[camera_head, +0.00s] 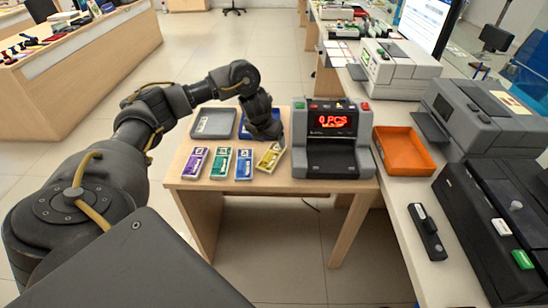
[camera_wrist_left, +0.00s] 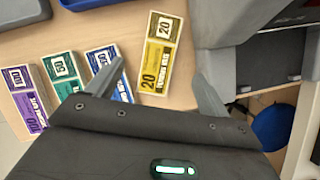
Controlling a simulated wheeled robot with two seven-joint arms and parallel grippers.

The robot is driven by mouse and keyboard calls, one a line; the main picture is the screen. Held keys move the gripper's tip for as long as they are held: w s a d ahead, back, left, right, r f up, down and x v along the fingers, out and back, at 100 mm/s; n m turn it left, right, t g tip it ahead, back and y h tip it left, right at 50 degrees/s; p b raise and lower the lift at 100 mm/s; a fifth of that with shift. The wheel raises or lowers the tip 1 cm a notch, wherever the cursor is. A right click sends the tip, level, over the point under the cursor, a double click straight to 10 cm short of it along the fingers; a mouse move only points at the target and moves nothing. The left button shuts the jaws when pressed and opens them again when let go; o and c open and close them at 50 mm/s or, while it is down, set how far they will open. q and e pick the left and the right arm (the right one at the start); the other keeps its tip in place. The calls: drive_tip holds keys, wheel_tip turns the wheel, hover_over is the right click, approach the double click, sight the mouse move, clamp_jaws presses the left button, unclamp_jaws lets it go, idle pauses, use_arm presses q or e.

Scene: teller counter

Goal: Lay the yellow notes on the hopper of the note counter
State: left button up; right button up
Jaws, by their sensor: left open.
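The yellow notes (camera_head: 269,158) lie tilted on the small wooden table, just left of the note counter. They also show in the left wrist view (camera_wrist_left: 159,54), lying between and beyond my fingertips. My left gripper (camera_wrist_left: 160,75) is open and empty above the table. In the head view my left gripper (camera_head: 272,138) hangs over the far end of the yellow notes, its fingers mostly hidden. The note counter (camera_head: 331,130) is grey and its red display reads 0 PCS. Its dark hopper (camera_head: 333,155) looks empty. My right gripper is not in view.
Purple notes (camera_head: 193,163), green notes (camera_head: 220,163) and blue notes (camera_head: 244,164) lie in a row left of the yellow notes. A grey tray (camera_head: 214,123) and a blue tray (camera_head: 243,132) stand behind. An orange tray (camera_head: 403,150) is right of the counter.

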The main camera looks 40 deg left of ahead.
sight(273, 154)
use_arm(q)
drive_tip(key=b+x, duration=0.1)
drive_tip(key=x, duration=0.2)
drive_tip(key=shift+f, duration=0.25)
drive_tip(key=shift+w+f, duration=0.25)
drive_tip(key=shift+f, duration=0.3)
drive_tip(key=x, duration=0.4)
drive_tip(key=shift+w+f, duration=0.15)
drive_tip(key=shift+f, duration=0.2)
drive_tip(key=shift+c, duration=0.6)
drive_tip(key=c, duration=0.9)
drive_tip(key=shift+c, duration=0.6)
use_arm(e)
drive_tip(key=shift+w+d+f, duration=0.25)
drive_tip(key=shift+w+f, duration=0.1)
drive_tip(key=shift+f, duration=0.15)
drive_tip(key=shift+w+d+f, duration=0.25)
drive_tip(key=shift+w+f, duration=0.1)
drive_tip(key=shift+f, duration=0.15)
